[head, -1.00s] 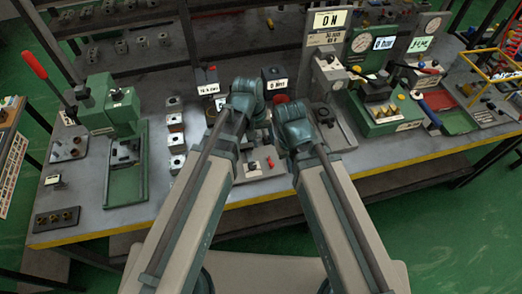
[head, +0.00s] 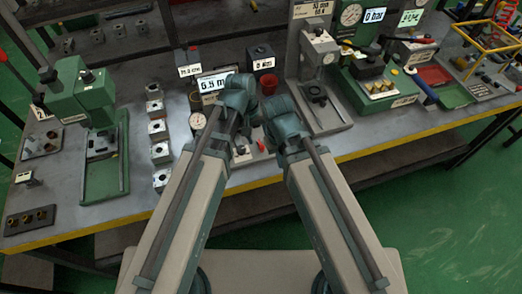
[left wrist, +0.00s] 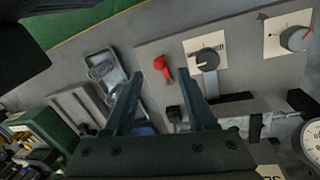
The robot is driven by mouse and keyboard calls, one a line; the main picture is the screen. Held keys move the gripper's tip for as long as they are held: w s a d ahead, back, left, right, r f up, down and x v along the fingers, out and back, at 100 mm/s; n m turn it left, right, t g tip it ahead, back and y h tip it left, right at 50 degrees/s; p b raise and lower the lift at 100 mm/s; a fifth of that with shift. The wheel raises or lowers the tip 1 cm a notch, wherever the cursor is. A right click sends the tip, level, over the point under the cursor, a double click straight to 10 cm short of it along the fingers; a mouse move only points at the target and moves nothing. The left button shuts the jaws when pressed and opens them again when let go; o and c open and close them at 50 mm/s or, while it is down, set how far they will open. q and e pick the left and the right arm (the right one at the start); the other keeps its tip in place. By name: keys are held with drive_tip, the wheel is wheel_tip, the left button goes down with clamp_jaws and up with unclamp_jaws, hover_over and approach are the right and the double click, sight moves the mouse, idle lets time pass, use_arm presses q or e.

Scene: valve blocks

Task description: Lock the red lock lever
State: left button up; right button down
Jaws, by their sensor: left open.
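The red lock lever (left wrist: 163,68) stands on a grey panel in the left wrist view, beside a black knob (left wrist: 207,62) on a white label. In the head view a small red part (head: 262,144), which looks like the same lever, shows just past my left wrist. My left gripper (left wrist: 160,88) is open, with its two fingers apart and nothing between them. The lever appears in the gap between the fingertips, beyond them; I see no contact. My right arm ends at a wrist (head: 283,118) close to the left one; its fingers are hidden.
A round gauge (head: 198,121) and a display (head: 215,83) stand close to my left wrist. A grey press (head: 318,75) rises on the right. Square metal blocks (head: 158,130) line the left side.

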use_arm(q)
drive_tip(key=f+b, duration=0.2)
drive_tip(key=f, duration=0.1)
drive_tip(key=d+f+b, duration=0.1)
drive_tip(key=f, duration=0.1)
drive_tip(key=shift+b, duration=0.4)
clamp_jaws()
